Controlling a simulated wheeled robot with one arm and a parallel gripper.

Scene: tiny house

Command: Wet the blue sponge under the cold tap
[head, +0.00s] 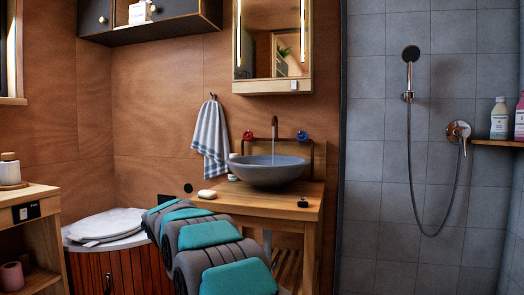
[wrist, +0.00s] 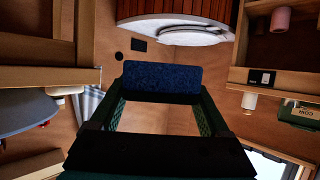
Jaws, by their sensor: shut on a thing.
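The blue sponge (wrist: 160,77) is held across the tips of my gripper (wrist: 160,97) in the wrist view, whose picture is upside down. The gripper is shut on it, in the air. In the head view my arm hides the gripper and sponge. The grey-blue basin (head: 270,172) stands on the wooden vanity; it also shows at the left of the wrist view (wrist: 22,112), apart from the sponge. The copper spout (head: 274,125) is above the basin, with a thin pale line below it that looks like water. A red knob (head: 247,135) is left of the spout, a blue knob (head: 302,136) right.
A white soap (head: 207,194) lies on the vanity top (head: 285,203), with a small dark item (head: 303,203) at right. A striped towel (head: 211,140) hangs behind. The mirror cabinet (head: 273,50) is above. The toilet (head: 105,225) and a wooden shelf unit (head: 30,195) are left.

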